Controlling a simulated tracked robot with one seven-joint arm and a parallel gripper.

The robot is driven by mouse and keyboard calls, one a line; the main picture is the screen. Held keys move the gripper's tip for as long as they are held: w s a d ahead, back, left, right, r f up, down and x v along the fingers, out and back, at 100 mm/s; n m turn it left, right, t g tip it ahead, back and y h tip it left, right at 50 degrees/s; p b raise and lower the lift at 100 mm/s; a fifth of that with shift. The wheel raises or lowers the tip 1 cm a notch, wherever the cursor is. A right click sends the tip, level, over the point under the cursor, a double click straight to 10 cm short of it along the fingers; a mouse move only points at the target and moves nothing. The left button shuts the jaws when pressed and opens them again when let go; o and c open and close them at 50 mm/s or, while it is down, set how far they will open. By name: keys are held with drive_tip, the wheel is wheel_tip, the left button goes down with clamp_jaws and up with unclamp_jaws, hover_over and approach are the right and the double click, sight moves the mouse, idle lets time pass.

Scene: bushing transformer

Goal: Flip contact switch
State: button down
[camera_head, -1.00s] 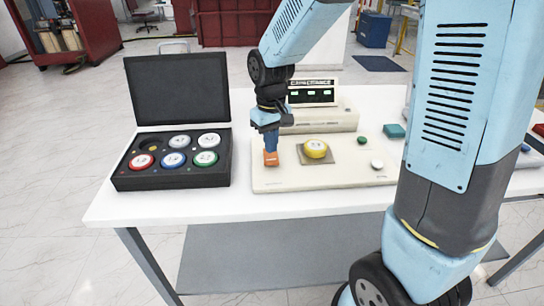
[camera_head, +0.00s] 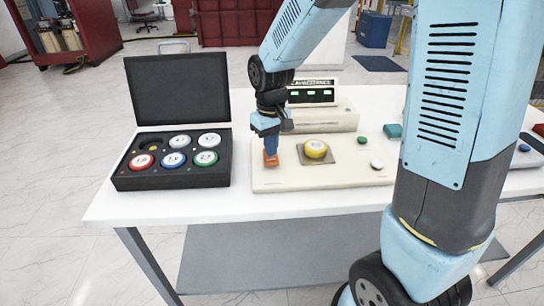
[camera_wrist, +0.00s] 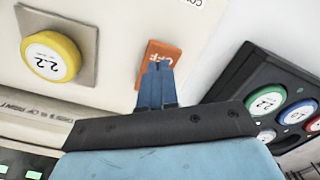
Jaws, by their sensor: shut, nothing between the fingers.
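The contact switch is an orange rocker (camera_head: 270,158) at the left end of the cream device (camera_head: 325,182). In the wrist view the orange switch (camera_wrist: 163,54) shows part of a white label that looks like "OFF". My gripper (camera_head: 271,148) points down at the switch in the head view. In the wrist view its blue fingertips (camera_wrist: 157,68) are shut together, empty, and overlap the lower part of the switch. I cannot tell whether they touch it. The fingers hide part of the switch.
A yellow round piece marked 2.2 (camera_head: 315,149) sits on the device right of the switch. An open black case (camera_head: 172,180) with several coloured round pieces stands at the left. A display with green digits (camera_head: 312,94) is behind. Green (camera_head: 361,141) and white (camera_head: 377,165) buttons are at the right.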

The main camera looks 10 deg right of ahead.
sight(273, 159)
drive_tip(key=shift+f, duration=0.9)
idle(0.6)
drive_tip(key=shift+r, duration=3.5)
drive_tip(key=s+d+r+m+t, duration=0.5)
drive_tip(key=s+d+r, duration=0.8)
drive_tip(key=s+d, duration=0.3)
drive_tip(key=shift+s+d+r+m+t, duration=0.25)
drive_tip(key=shift+s+m+t, duration=0.05)
drive_tip(key=shift+s, duration=0.3)
